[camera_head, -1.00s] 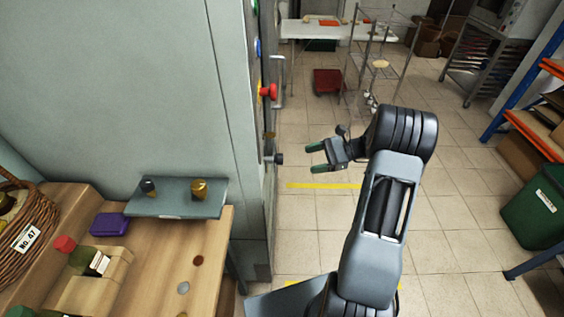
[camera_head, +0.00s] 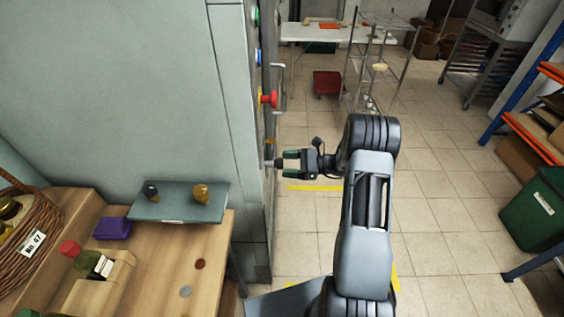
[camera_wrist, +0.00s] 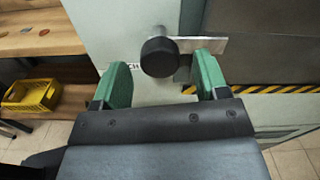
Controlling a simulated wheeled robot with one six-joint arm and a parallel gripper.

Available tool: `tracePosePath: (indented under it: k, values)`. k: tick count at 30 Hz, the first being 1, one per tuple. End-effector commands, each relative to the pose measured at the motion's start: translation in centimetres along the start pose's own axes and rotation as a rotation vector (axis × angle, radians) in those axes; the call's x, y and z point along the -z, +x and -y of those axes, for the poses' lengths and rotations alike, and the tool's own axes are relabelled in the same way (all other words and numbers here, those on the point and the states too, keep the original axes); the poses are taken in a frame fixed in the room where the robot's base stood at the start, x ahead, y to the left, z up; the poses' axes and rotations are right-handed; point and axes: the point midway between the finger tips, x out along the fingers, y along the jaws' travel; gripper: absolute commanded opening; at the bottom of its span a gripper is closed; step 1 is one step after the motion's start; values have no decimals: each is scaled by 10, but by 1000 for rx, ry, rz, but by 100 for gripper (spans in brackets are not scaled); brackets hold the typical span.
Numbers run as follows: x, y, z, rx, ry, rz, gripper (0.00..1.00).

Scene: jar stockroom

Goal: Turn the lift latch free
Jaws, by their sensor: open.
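The lift latch is a round black knob (camera_wrist: 160,57) on a flat metal bar (camera_wrist: 205,45), which lies level along the pale panel in the wrist view. My gripper (camera_wrist: 162,62) is open, with one green finger on each side of the knob and gaps between. I cannot tell how deep the fingers reach around it. In the head view my gripper (camera_head: 277,162) is at the panel's edge, pointing left, and the knob is hidden behind the fingers. A label reading "CH" is partly hidden beside the knob.
A red button (camera_head: 269,99) and a metal handle (camera_head: 281,86) stick out above my gripper. A wooden bench (camera_head: 215,255) with a grey tray (camera_head: 165,210) stands left. A yellow crate (camera_wrist: 32,93) shows low on the left.

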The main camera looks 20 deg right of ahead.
Motion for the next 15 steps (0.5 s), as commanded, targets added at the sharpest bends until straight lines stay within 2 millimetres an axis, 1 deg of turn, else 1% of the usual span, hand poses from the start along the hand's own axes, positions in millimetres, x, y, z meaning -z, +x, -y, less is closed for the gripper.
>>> tracePosePath:
  k: [1,3,6,15]
  values:
    - [-1,6,0,-1,1,0,67]
    - [-1,13,0,-1,1,0,67]
    - [0,18,0,-1,1,0,67]
    - [0,23,0,1,0,0,67]
